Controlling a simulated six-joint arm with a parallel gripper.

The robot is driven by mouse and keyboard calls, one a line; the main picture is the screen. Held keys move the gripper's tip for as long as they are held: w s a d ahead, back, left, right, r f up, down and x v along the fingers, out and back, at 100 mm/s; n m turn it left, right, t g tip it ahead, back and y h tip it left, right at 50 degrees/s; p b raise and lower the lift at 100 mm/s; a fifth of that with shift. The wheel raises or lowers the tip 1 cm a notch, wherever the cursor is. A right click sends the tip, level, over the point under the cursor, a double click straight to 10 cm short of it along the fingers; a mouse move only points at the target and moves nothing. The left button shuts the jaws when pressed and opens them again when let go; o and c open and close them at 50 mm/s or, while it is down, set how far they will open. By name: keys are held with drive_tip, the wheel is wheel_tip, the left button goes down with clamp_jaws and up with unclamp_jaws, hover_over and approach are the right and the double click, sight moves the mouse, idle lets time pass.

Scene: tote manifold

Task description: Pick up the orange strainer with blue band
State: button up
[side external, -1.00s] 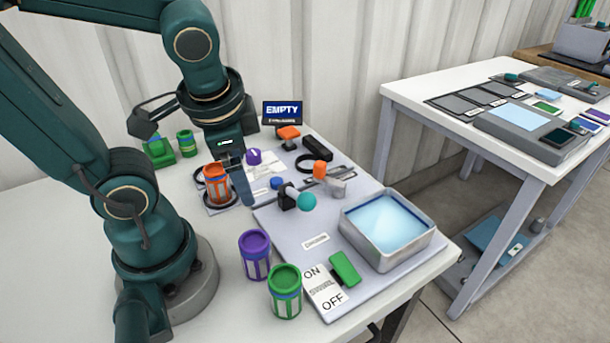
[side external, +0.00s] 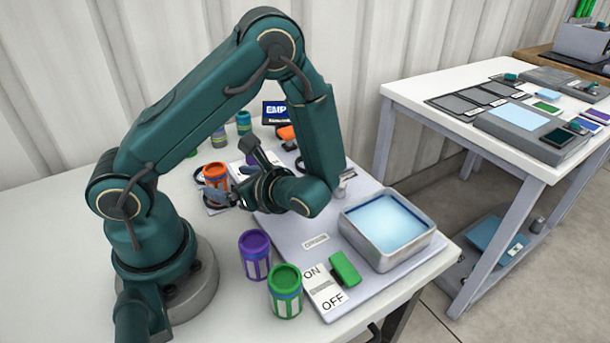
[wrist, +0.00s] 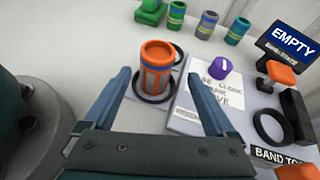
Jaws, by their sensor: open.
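The orange strainer with blue band (side external: 215,176) stands upright in a dark ring near the left of the grey board. In the wrist view the orange strainer (wrist: 157,66) shows an orange body with blue-grey banding, centred just beyond my fingers. My gripper (wrist: 158,76) is open, with one finger on each side of the strainer's line and nothing held. In the side view my gripper (side external: 218,197) is low and roughly level, at the strainer's right and front, and partly covers its lower part. I cannot tell whether the fingers reach around it.
A purple canister (side external: 255,256) and a green canister (side external: 285,292) stand at the front. A purple knob (wrist: 218,65) is right of the strainer. Several canisters and an EMPTY display (wrist: 291,44) stand behind. A metal tray (side external: 388,226) is at right. Bare table lies left.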

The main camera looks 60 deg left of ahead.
sight(223, 184)
drive_tip(key=shift+s+a+f, duration=0.1)
drive_tip(key=shift+s+f, duration=0.2)
drive_tip(key=shift+f, duration=0.05)
drive_tip(key=shift+x, duration=2.45)
drive_tip(key=shift+r, duration=0.1)
clamp_jaws()
